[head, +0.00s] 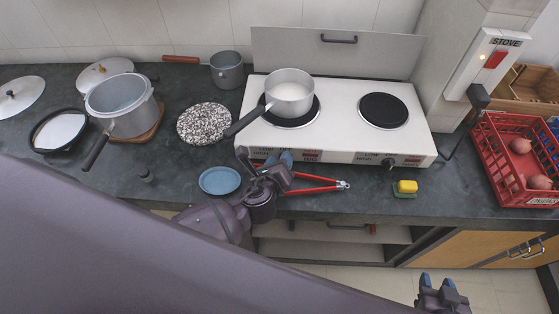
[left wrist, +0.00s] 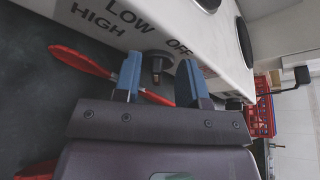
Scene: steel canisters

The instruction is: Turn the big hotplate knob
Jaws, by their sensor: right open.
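The white two-plate hotplate (head: 340,128) stands on the dark counter. My left gripper (head: 279,158) is at its front face, near the left end, and hides the knob there in the head view. In the left wrist view that grey knob (left wrist: 157,62) sits below the LOW and OFF lettering. The left gripper's blue fingers (left wrist: 159,68) are apart, one on each side of the knob; contact cannot be told. A second knob (head: 388,162) is on the right of the front face. My right gripper (head: 437,280) is open and empty, low at the right, away from the counter.
A saucepan (head: 290,92) stands on the left plate, its handle pointing front left. Red-handled pliers (head: 318,188) lie beneath my left gripper. A blue plate (head: 220,180) and a yellow sponge (head: 407,187) are nearby. A red crate (head: 492,165) stands at right.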

